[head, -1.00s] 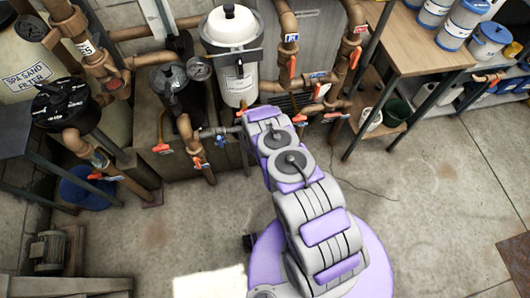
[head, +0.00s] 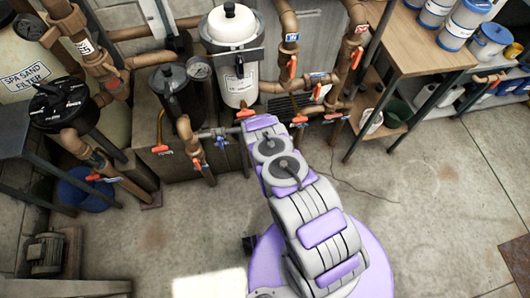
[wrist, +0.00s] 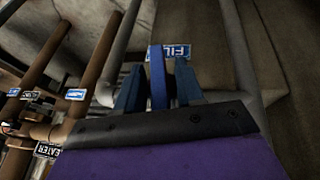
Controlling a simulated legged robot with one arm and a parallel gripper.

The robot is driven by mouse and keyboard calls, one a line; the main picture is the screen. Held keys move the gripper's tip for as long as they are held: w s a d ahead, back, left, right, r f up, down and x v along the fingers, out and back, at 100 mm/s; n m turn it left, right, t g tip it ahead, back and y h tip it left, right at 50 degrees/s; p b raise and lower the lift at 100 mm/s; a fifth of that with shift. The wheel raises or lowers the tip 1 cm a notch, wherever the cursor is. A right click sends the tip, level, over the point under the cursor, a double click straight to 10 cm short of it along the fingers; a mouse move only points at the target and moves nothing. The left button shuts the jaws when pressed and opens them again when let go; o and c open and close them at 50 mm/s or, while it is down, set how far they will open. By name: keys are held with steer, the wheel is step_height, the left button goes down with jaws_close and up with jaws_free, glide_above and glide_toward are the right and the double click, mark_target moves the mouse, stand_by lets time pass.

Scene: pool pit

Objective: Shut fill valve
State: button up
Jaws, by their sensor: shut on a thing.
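The fill valve's blue lever handle (wrist: 156,62) stands upright in the middle of the wrist view. A blue sign (wrist: 180,51) reading "FIL", its end hidden, is behind it. My gripper (wrist: 158,88) has one dark blue finger on each side of the handle and is closed on it. The valve body is hidden below the gripper. In the head view my arm reaches toward the pipes at the pit's back, and its own links hide the gripper and the handle it holds.
A grey pipe (wrist: 124,50) rises close to the left finger. Brown pipes (wrist: 32,65) with blue tags stand further left. In the head view, a white filter canister (head: 236,80) and orange-handled valves (head: 193,146) crowd the arm's end. A wooden bench (head: 425,45) stands right; the floor (head: 400,215) there is clear.

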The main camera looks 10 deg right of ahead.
steer(key=shift+y, duration=0.3)
steer(key=shift+c, duration=0.2)
steer(key=shift+s+y, duration=0.1)
steer(key=shift+y, duration=0.7)
steer(key=o, duration=0.6)
steer(key=shift+f, duration=0.1)
steer(key=shift+o, duration=0.2)
steer(key=shift+p, duration=0.3)
steer(key=shift+r, duration=0.35)
steer(key=p+v, duration=0.6)
steer(key=v, duration=1)
steer(key=shift+s+r, duration=0.15)
steer(key=shift+r, duration=0.2)
